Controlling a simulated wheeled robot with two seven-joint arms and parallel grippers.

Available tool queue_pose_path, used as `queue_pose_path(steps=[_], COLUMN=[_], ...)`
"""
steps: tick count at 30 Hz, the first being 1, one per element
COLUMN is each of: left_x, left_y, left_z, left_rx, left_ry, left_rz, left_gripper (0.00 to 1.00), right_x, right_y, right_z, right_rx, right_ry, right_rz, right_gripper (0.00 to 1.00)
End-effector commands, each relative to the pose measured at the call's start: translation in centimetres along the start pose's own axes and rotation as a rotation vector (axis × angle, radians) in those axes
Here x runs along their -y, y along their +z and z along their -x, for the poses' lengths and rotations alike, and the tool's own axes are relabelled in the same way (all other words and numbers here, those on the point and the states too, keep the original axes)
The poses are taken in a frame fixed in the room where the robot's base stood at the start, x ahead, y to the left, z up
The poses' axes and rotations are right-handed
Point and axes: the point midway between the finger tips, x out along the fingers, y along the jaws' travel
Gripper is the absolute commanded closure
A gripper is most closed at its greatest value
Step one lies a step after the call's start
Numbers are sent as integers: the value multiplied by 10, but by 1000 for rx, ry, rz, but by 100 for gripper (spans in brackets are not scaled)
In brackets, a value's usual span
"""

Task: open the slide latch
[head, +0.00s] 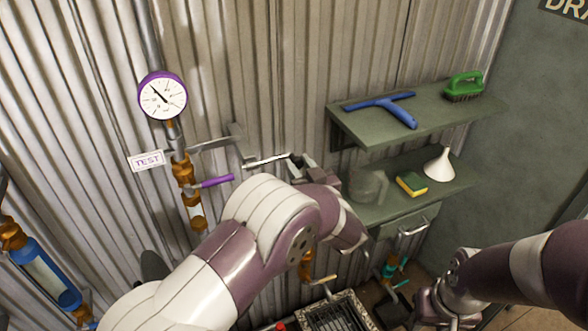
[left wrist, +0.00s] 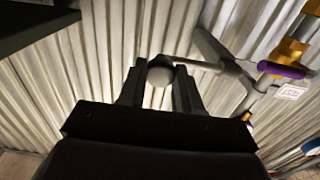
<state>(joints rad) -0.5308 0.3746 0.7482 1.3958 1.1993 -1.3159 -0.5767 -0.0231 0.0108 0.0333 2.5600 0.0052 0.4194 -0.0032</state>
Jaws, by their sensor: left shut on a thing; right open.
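The slide latch shows in the head view as a pale metal rod (head: 266,161) beside a grey bracket (head: 238,143) on the corrugated wall. My left gripper (head: 298,164) is at the rod's right end. The rod (left wrist: 200,65) runs from the knob to the right, toward a grey bracket. My right gripper (head: 425,308) is open and empty at the lower right of the head view. My left arm hides part of the wall below the latch.
A pressure gauge (head: 162,96) and a brass valve with a purple lever (head: 215,181) stand left of the latch. Right of it, an upper shelf (head: 440,112) holds a blue squeegee and green brush; a lower shelf (head: 385,212) holds a sponge and funnel.

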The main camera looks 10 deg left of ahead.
Motion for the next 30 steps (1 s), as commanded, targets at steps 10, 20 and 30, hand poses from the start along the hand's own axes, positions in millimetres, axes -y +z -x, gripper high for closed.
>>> queue_pose_path(steps=[10,20,30], left_x=[0,-1,-1], left_y=[-1,6,2], left_z=[0,47,121], left_rx=[0,0,-2], left_ry=[-1,5,2], left_rz=[2,4,3], left_gripper=[43,43,43], right_x=[0,0,0], right_y=[0,3,6], right_z=[0,-25,-48], right_rx=[0,0,0], right_ry=[0,0,0], right_rz=[0,0,0], right_gripper=[57,57,57])
